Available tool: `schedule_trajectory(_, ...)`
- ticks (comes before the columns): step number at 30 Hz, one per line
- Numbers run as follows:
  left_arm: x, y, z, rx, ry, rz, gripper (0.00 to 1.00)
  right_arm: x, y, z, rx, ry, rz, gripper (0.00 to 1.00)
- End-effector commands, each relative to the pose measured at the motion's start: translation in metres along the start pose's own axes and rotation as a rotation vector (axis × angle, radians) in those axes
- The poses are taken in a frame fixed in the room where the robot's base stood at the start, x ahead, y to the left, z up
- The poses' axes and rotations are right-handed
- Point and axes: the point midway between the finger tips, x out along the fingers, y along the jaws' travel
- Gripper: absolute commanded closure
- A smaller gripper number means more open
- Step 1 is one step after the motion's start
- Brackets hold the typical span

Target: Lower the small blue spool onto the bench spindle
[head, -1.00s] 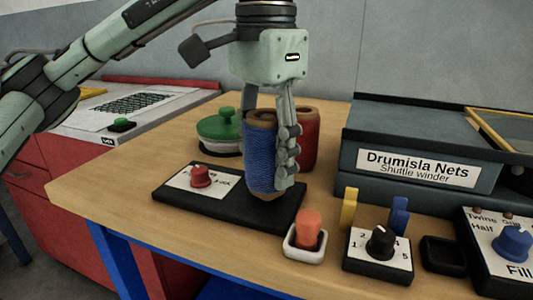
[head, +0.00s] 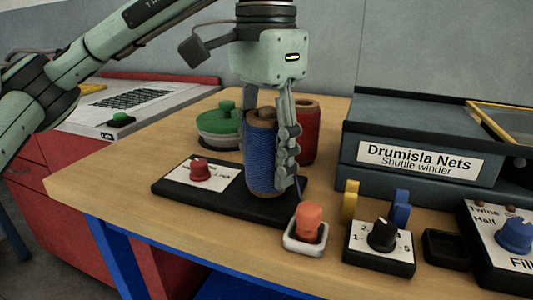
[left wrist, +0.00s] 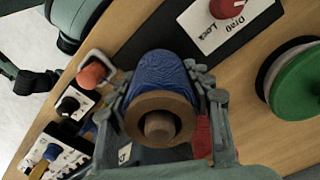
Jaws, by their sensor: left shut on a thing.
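The small blue spool (head: 261,155) is upright over the right part of the black bench base (head: 222,203). My left gripper (head: 272,145) is shut on its sides, with one finger mostly hidden behind it. In the left wrist view I look down on the spool's brown end ring (left wrist: 134,112) and blue winding. A round brown peg end, which looks like the spindle (left wrist: 158,126), shows inside the ring. The spool appears to be around it. The spool's lower end is at or just above the base; I cannot tell whether it touches. My right gripper is not in view.
A red drag lock knob (head: 200,169) is on the base's left part. A green lidded round thing (head: 218,122) and a red spool (head: 307,135) stand behind. An orange-red button (head: 308,222), a dial box (head: 380,250) and the shuttle winder (head: 420,150) are to the right.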

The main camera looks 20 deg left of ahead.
Motion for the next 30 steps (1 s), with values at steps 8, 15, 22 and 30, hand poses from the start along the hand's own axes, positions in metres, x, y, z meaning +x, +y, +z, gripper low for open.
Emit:
schedule_trajectory(8, 0.0, 0.0, 0.0, 0.0, 0.0, 0.0, 0.26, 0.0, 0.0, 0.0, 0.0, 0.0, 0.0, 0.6)
schedule_trajectory(15, 0.0, 0.0, 0.0, 0.0, -0.001, 0.0, 0.26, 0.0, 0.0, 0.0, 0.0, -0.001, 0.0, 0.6)
schedule_trajectory(22, -0.015, 0.0, 0.0, -0.001, 0.002, -0.002, 0.26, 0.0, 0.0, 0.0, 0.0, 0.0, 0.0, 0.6)
schedule_trajectory(30, -0.07, 0.0, -0.001, -0.003, 0.005, -0.003, 0.26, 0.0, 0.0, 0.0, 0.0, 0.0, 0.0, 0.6)
